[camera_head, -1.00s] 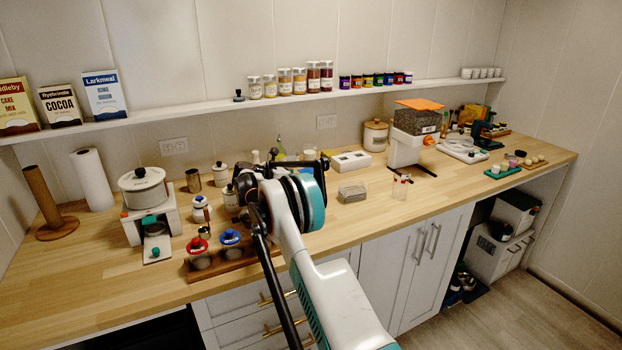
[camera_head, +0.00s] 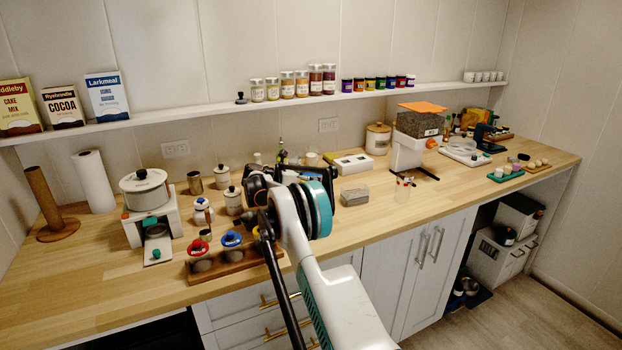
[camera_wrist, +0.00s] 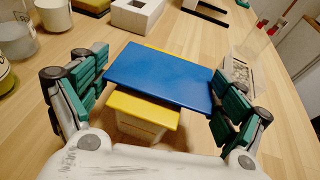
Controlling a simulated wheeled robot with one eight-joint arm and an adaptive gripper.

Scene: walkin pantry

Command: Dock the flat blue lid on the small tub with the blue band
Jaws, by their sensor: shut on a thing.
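The flat blue lid (camera_wrist: 160,76) is level between the two green-padded fingers of my gripper (camera_wrist: 162,88) in the wrist view, with the fingers at its left and right edges. I cannot tell whether the lid touches the yellow. In the head view my gripper is mostly hidden behind my arm. A small clear tub with grey contents (camera_head: 354,195) stands right of it; no blue band can be made out on it.
A wooden rack (camera_head: 222,264) with red and blue knobbed lids is at the front left. Jars (camera_head: 222,176) stand behind it. A white box (camera_head: 352,163) is at the back, and a clear container (camera_head: 402,190) is at the right. The counter's right middle has free room.

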